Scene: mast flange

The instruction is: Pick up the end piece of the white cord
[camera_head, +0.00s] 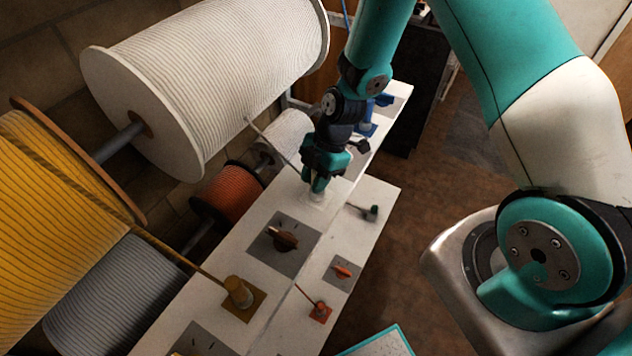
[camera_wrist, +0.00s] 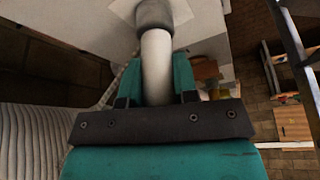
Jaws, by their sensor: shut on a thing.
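The white cord (camera_head: 272,143) runs from the large white spool (camera_head: 215,75) down to my gripper (camera_head: 318,186) over the panel. My gripper is shut on the cord's end piece, a white cylinder (camera_wrist: 156,62) with a grey collar (camera_wrist: 155,14) at its far end. It stands between the two teal fingers in the wrist view. In the head view the fingers mostly hide the end piece, above a pale square plate (camera_head: 317,200). I cannot tell whether the collar touches the plate.
The white panel (camera_head: 380,196) carries several other end pieces, including a yellow one (camera_head: 238,292), a red one (camera_head: 320,310) and a green one (camera_head: 370,212). Yellow, orange and grey spools stand left. Brown floor lies right.

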